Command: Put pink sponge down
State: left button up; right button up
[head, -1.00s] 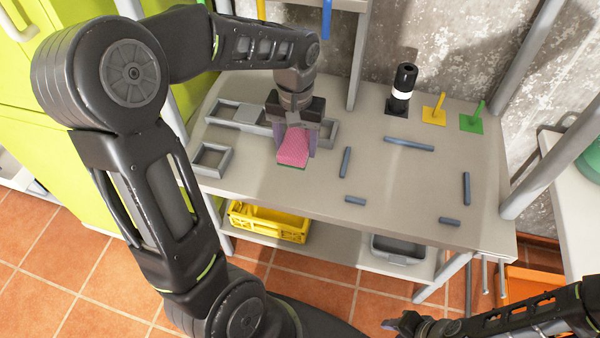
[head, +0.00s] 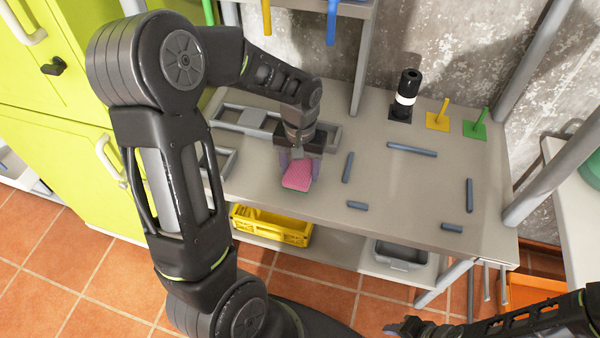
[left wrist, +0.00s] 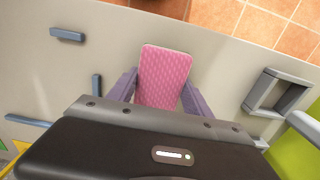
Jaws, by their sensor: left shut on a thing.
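The pink sponge (head: 297,178) is between the fingers of my left gripper (head: 298,163), over the left part of the grey table (head: 400,185) near its front edge. The left gripper is shut on it. In the left wrist view the sponge's textured pink face (left wrist: 163,75) shows between the two purple-grey fingers of the gripper (left wrist: 160,92). I cannot tell whether the sponge touches the tabletop. Part of my right arm shows at the bottom right; its gripper (head: 405,327) is cut off by the frame edge.
Grey open frames (head: 222,160) lie left of and behind the sponge. Several blue-grey bars (head: 411,149) lie to the right, with free tabletop between them. A black-and-white bottle (head: 404,95) and yellow and green posts (head: 476,127) stand at the back. A yellow crate (head: 270,226) sits below.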

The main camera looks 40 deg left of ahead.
aim_at(300, 168)
pick_arm(q)
jog(key=shift+f, duration=1.15)
jog(key=shift+f, duration=0.1)
jog(key=o, duration=1.3)
notch_tip(300, 168, up, 12)
jog(key=shift+r, duration=0.15)
